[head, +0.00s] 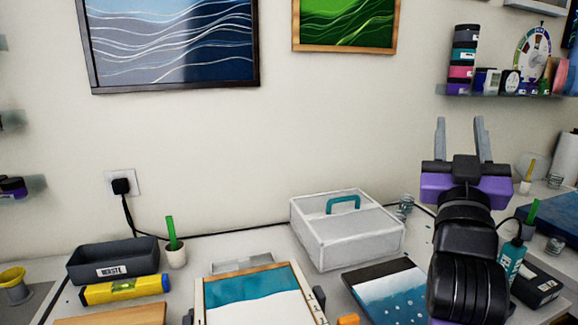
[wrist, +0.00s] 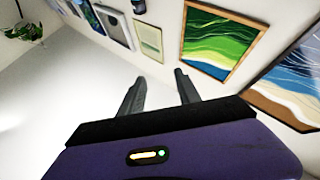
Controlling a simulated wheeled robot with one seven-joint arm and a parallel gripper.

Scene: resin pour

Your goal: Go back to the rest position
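My gripper (head: 460,140) is raised above the right part of the bench in the head view, with its two grey fingers pointing up. The fingers are apart and nothing is between them. In the wrist view my gripper (wrist: 160,90) also shows open and empty, facing the white wall and ceiling. A purple and black wrist body sits below the fingers. My black arm rises from the lower right of the head view and hides part of the bench behind it.
A white box with a teal handle (head: 347,246), a framed blue-and-white pour (head: 250,290), a blue painted panel (head: 385,290) and a grey bin (head: 113,262) stand on the bench. A shelf (head: 500,90) with jars is at upper right. Air around my gripper is clear.

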